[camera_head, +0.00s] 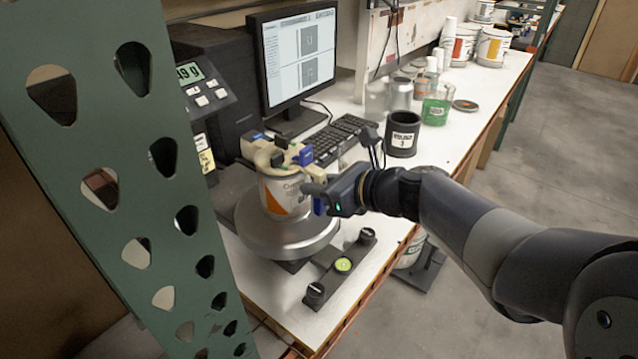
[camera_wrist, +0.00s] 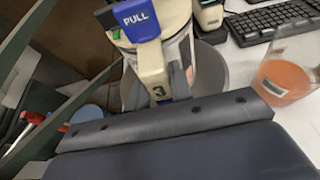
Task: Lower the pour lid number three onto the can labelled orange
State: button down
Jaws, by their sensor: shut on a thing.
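The pour lid (camera_head: 277,152) is cream with blue tabs. It is at the top of a white can with an orange label (camera_head: 284,194); I cannot tell whether it is fully seated or slightly above the rim. In the wrist view, the lid's handle (camera_wrist: 153,58) bears the number 3 and a blue PULL tab. My gripper (camera_head: 318,192) is shut on this handle at the can's right side; its fingers (camera_wrist: 158,92) flank the handle. The can stands upright on the round metal plate (camera_head: 262,240) of a scale. The gripper hides part of the can.
A green perforated post (camera_head: 120,185) stands close on the left. A monitor (camera_head: 297,58) and keyboard (camera_head: 345,137) are behind the can. A black cup (camera_head: 403,135) and green beaker (camera_head: 437,105) stand farther back. A beaker of orange liquid (camera_wrist: 288,76) shows in the wrist view.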

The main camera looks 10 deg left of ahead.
jog(key=shift+f, duration=0.1)
jog(key=c, duration=1.2)
grip_release()
jog(key=shift+o, duration=0.2)
jog(key=v, duration=1)
jog(key=shift+s+d, duration=0.25)
jog(key=shift+d, duration=0.05)
jog(key=x, duration=1)
jog(key=shift+w+a, duration=0.15)
jog(key=shift+a, duration=0.05)
jog(key=shift+w+a, duration=0.1)
jog(key=shift+a, duration=0.1)
jog(key=shift+d+r, duration=0.1)
jog(key=shift+r, duration=0.25)
